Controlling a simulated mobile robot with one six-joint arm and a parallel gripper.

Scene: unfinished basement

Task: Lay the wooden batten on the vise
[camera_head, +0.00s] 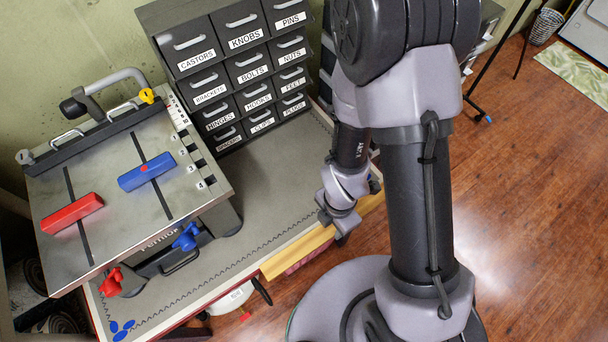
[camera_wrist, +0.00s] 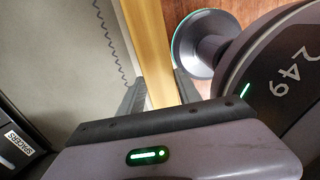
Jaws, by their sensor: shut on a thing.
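The wooden batten (camera_head: 297,251) is a long yellow-brown bar at the front edge of the bench. My gripper (camera_head: 338,228) is shut on it, with batten showing on both sides of the jaws. In the wrist view the batten (camera_wrist: 150,45) runs up between the two fingers of my gripper (camera_wrist: 160,95). I cannot tell whether the batten touches the bench. I cannot pick out the vise for certain. A white rounded part (camera_head: 231,299) with a black handle (camera_head: 262,290) sits below the bench edge, left of the batten, and may belong to it.
The grey bench top (camera_head: 270,190) is clear in the middle. A clamping table (camera_head: 110,210) with a red block (camera_head: 72,213) and a blue block (camera_head: 147,171) stands at left. A labelled drawer cabinet (camera_head: 235,65) stands behind. Wooden floor (camera_head: 530,220) is open at right.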

